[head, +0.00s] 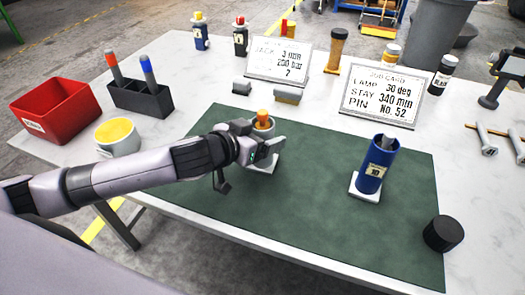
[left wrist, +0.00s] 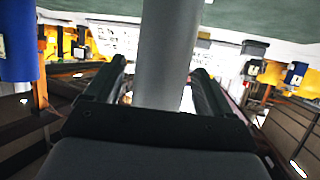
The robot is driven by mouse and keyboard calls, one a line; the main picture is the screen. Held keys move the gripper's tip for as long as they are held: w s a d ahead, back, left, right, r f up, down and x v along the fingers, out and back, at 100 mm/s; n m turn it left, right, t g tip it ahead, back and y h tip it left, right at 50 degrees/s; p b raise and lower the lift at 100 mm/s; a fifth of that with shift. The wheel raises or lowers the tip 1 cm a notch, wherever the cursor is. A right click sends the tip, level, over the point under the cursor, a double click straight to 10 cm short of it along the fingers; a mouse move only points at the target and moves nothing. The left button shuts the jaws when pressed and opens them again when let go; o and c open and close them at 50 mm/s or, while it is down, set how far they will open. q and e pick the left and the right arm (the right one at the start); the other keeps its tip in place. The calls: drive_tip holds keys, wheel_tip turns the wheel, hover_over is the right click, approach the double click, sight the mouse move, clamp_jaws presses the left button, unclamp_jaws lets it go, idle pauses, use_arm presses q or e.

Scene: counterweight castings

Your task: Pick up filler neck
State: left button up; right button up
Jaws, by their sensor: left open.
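A grey cylinder (head: 263,130) with an orange piece in its top stands on a white base (head: 266,163) on the green mat; it may be the filler neck, but no label on it is readable. My left gripper (head: 268,148) reaches it from the left, with its jaws open around it. In the left wrist view the grey cylinder (left wrist: 167,50) stands between the two fingers, and a gap shows beside the right finger. A blue cylinder (head: 371,168) with a grey piece in its top stands on another white base to the right; it also shows in the left wrist view (left wrist: 18,40).
A black round cap (head: 443,233) lies at the mat's right edge. Two grey blocks (head: 288,95) and two cards (head: 382,95) stand behind the mat. A red bin (head: 55,108), a pen holder (head: 140,98) and a yellow-filled cup (head: 117,138) are left. The mat's front is clear.

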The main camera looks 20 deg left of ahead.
use_arm(q)
drive_tip(key=shift+x, duration=1.25)
drive_tip(key=shift+s, duration=0.1)
drive_tip(key=c, duration=1.4)
drive_tip(key=shift+r, duration=0.15)
clamp_jaws()
